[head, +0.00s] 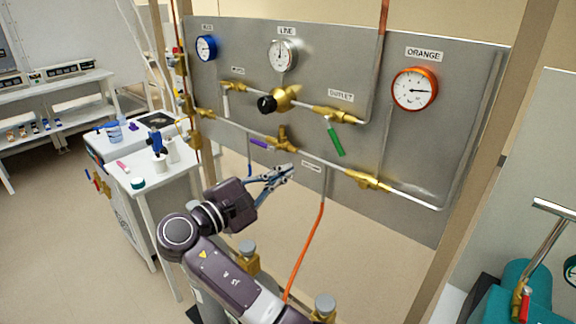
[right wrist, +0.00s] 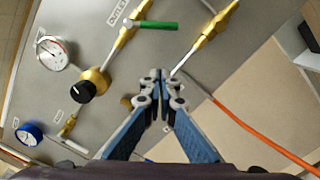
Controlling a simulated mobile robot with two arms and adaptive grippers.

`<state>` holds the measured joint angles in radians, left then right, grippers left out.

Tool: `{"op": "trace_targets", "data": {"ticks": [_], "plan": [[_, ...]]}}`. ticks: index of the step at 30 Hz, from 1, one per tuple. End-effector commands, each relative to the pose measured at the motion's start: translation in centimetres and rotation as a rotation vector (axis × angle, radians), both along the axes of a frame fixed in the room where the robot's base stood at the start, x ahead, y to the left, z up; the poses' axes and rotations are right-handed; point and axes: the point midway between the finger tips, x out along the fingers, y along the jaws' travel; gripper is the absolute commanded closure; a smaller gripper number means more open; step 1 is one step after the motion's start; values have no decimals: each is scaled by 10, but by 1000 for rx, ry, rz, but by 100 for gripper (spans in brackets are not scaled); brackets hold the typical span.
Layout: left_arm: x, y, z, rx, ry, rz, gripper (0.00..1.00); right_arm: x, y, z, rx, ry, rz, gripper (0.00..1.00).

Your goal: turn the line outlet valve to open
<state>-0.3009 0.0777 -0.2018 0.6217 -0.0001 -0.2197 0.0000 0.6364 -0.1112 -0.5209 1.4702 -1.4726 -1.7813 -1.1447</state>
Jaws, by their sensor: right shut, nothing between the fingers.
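The line outlet valve (head: 338,114) is a brass valve below the OUTLET label (head: 341,96) on the grey panel. Its green lever (head: 335,142) hangs down, crosswise to the pipe. In the right wrist view the green lever (right wrist: 155,25) is above the fingertips, beside its brass body (right wrist: 125,38). My right gripper (head: 288,170) is shut and empty, below and left of the green lever and apart from it. The right wrist view shows its blue fingers together at the tips (right wrist: 157,76). My left gripper is not in view.
A black-knobbed brass regulator (head: 283,98) sits left of the valve. A purple-handled valve (head: 282,142) and lower pipe lie near my right gripper. An orange hose (head: 304,254) hangs below the panel (head: 420,150). A white cart (head: 150,180) stands left.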

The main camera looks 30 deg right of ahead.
Motion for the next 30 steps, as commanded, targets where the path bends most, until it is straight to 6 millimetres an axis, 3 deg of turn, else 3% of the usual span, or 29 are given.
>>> {"op": "trace_targets", "data": {"ticks": [4,13,21,30], "plan": [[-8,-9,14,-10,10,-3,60,9,-28,6,-1,0,-3,100],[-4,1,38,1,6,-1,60,30,-88,8,2,-2,-2,100],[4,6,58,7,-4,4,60,7,-100,25,5,-3,1,100],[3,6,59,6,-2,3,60,3,-102,25,5,-2,2,100]]}}
